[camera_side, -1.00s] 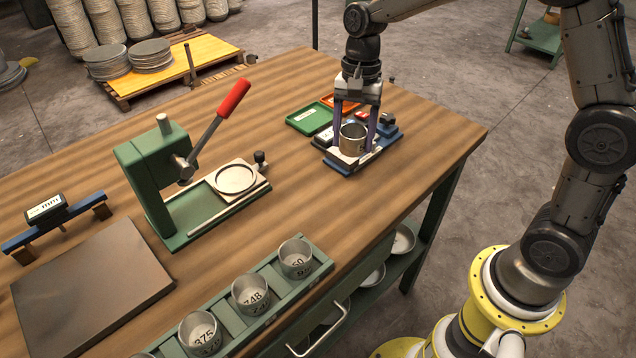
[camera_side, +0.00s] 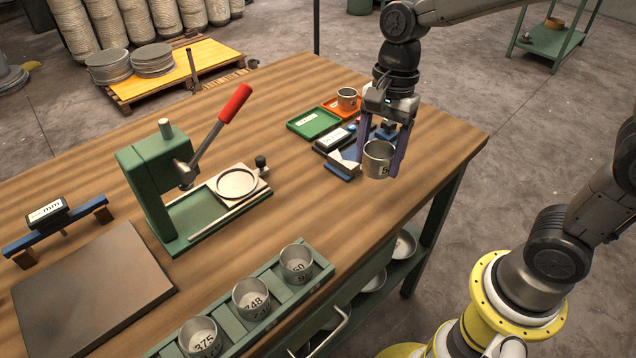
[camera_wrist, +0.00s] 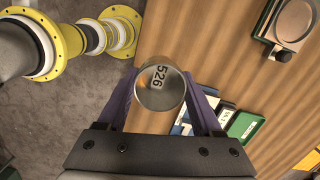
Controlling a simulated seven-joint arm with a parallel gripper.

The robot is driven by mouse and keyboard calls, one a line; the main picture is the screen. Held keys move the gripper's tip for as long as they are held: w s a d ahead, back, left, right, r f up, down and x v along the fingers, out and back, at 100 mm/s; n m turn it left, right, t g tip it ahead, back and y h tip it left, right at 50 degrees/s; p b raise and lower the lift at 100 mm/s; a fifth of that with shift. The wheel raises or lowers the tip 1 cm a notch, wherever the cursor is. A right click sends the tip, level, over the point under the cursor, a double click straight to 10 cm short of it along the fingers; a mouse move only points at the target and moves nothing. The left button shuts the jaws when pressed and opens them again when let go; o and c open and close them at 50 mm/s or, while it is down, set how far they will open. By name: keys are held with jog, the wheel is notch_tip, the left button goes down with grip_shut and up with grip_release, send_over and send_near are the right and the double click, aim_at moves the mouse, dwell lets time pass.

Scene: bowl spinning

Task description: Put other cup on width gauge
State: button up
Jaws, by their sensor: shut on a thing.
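My gripper (camera_side: 382,155) is shut on a grey metal cup (camera_side: 377,161) and holds it raised, just right of the blue gauge. In the wrist view the cup (camera_wrist: 161,88) sits upright between the purple fingers and bears the number 526. The blue gauge (camera_side: 341,172), which looks like the width gauge, has pale jaws and a small display. No cup shows on it; my gripper hides part of its right side. Another metal cup (camera_side: 347,98) stands in the orange tray (camera_side: 333,106) behind the gauge.
A green rack (camera_side: 275,283) at the front edge holds several numbered cups. A green lever press (camera_side: 165,185) stands mid-table. A blue bar with an mm display (camera_side: 48,213) and a dark plate (camera_side: 95,280) are at left.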

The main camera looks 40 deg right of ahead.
jog(key=w+a+f, duration=0.2)
jog(key=w+f, duration=0.2)
jog(key=w, duration=0.4)
send_over(317, 191)
jog(key=f, duration=0.4)
jog(key=shift+s+d+f, duration=0.2)
jog(key=shift+d+f, duration=0.1)
jog(key=shift+f, duration=0.1)
jog(key=shift+w+f, duration=0.15)
jog(key=shift+f, duration=0.7)
jog(key=shift+w+f, duration=0.1)
jog(key=shift+f, duration=0.7)
jog(key=shift+f, duration=0.15)
jog(key=o, duration=1.4)
jog(key=shift+c, duration=0.2)
notch_tip(317, 191, up, 14)
jog(key=d, duration=0.1)
jog(key=shift+d, duration=0.2)
